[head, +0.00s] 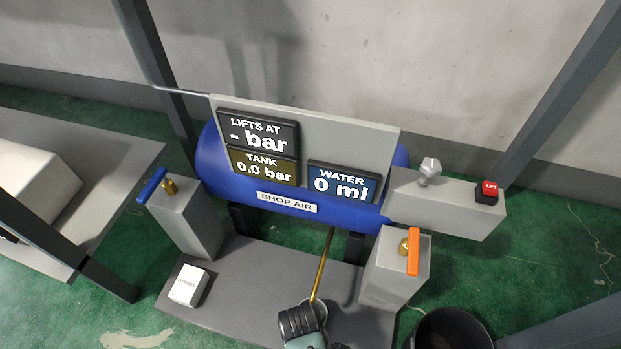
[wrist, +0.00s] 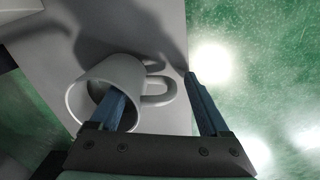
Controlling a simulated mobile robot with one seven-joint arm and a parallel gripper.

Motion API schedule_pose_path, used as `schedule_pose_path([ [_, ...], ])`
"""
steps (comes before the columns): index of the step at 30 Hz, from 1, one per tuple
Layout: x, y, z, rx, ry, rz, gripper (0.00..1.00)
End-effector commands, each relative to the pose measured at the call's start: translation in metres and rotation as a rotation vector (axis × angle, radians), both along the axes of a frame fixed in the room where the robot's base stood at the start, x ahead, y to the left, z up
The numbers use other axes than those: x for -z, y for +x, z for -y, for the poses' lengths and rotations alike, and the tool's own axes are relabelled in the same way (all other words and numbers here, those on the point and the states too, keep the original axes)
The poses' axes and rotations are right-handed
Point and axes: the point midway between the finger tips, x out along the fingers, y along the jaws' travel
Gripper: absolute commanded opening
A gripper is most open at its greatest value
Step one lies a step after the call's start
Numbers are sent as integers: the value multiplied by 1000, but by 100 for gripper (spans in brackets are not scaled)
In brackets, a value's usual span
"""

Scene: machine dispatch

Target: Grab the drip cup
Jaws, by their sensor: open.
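The drip cup (wrist: 128,72) is a pale grey mug with a handle, standing on the grey bench plate in the wrist view. My gripper (wrist: 150,85) is open over it. Its left finger reaches into the cup's mouth, and its right finger is outside, beyond the handle. I cannot tell whether either finger touches the cup. In the head view only a bit of the cup's rim (head: 321,308) shows beside my dark wrist, below the brass drain pipe (head: 322,265); the rest is hidden.
The blue air tank (head: 212,160) with its display panel stands behind the cup. Posts with a blue lever (head: 152,185) and an orange lever (head: 413,252) flank the plate. A small white box (head: 188,287) sits left, a black bucket (head: 450,330) at lower right.

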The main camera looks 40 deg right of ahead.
Motion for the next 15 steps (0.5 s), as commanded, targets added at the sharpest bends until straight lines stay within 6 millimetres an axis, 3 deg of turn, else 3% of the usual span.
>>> schedule_pose_path([
  [3,-1,0,0,0,0,0,78],
  [15,-1,0,0,0,0,0,6],
])
